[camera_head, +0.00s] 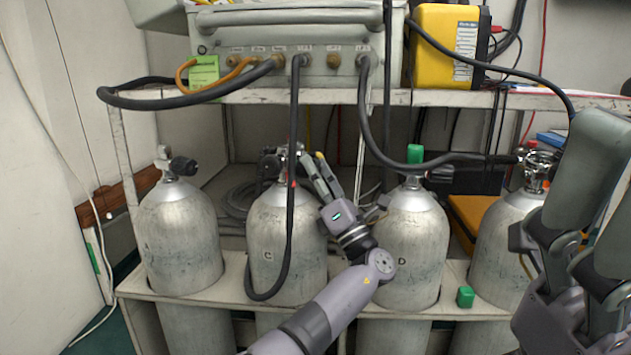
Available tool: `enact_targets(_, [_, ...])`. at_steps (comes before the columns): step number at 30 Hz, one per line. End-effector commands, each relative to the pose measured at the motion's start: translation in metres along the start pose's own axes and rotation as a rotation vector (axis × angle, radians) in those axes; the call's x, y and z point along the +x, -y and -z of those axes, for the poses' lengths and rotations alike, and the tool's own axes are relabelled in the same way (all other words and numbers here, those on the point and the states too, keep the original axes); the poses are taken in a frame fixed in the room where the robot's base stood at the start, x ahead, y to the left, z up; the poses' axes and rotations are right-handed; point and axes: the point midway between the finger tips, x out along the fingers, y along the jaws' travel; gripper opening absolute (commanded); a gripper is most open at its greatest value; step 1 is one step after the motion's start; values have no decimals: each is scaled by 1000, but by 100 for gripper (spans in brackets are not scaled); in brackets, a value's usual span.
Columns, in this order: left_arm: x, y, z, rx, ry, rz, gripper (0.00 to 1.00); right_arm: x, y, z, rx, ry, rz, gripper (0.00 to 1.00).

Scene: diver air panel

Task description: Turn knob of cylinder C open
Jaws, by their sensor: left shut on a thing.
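Cylinder C (270,225) is a grey metal cylinder marked "C", standing upright in the rack. Its metal valve (284,158) is at the top, with a black hose hanging in front of it. My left gripper (312,162) reaches up from below, with its fingertips at the right side of this valve. It is shut on the knob of cylinder C, which the fingers mostly hide. My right gripper (603,185) is large and close at the right edge, partly cut off; its opening is unclear.
Cylinder D (409,230) stands just right of my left gripper, with a green cap (415,154) above it. Other cylinders stand at left (178,235) and right (497,235). Black hoses hang from the panel (300,32). A small green block (465,297) lies on the rack ledge.

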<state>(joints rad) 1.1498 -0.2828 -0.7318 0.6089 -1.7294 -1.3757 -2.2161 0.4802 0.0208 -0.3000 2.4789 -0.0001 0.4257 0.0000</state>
Motion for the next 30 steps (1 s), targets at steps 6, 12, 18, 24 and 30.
enact_targets(6, [0, 0, 1, -2, -3, -7, 5, 1, 1, 2, -1, -8, 3, 77])
enact_targets(12, [0, 0, 2, -1, -4, -7, 5, 2, 1, 2, -1, -7, 3, 77])
enact_targets(18, [0, 0, 1, -2, -3, -6, 42, 2, 1, 2, -1, -8, 3, 77])
enact_targets(24, [0, 0, 1, -3, -2, -5, 54, 1, 1, 2, 0, -8, 2, 77])
enact_targets(30, [0, 0, 0, -3, -1, -5, 54, 1, 1, 2, 0, -7, 2, 77])
